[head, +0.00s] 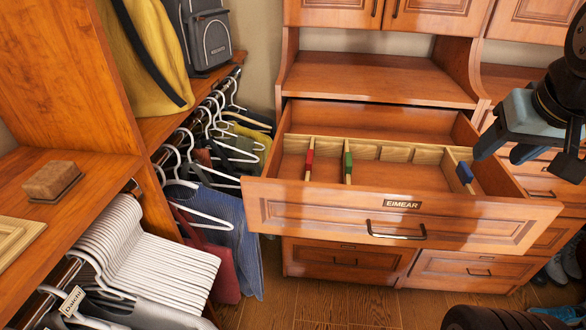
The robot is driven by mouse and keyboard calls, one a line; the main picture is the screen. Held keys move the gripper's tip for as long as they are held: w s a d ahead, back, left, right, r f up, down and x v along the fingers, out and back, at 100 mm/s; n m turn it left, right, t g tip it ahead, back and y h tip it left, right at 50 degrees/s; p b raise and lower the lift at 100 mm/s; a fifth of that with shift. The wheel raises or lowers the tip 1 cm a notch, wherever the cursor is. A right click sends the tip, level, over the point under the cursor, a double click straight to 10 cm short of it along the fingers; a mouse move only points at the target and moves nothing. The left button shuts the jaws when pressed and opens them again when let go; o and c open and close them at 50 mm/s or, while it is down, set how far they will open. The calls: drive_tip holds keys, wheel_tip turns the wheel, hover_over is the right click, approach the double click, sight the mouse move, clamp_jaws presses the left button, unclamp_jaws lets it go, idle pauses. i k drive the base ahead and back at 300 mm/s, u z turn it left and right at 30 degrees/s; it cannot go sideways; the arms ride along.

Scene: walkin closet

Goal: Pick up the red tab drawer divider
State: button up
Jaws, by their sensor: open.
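The red tab drawer divider (309,160) stands upright in the open drawer labelled EIMEAR (310,205), toward its left side. It is a thin pale wooden slat with a red tab. A green tab divider (348,165) stands a short way to its right, and a blue tab divider (464,172) stands at the drawer's right, looking tilted. My gripper (525,157) is open and empty at the right of the head view. It is well to the right of the red tab divider and touches none of the dividers. The lower parts of the dividers are hidden by the drawer front.
A notched wooden rail (395,153) runs across the drawer behind the dividers. The drawer sticks out from the cabinet, with shut drawers (345,258) below. Hanging clothes (225,215) and white hangers (150,250) crowd the left. A shelf bears a wooden block (52,180). Shoes (565,265) lie at lower right.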

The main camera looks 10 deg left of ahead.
sight(309, 161)
drive_tip(key=u, duration=1)
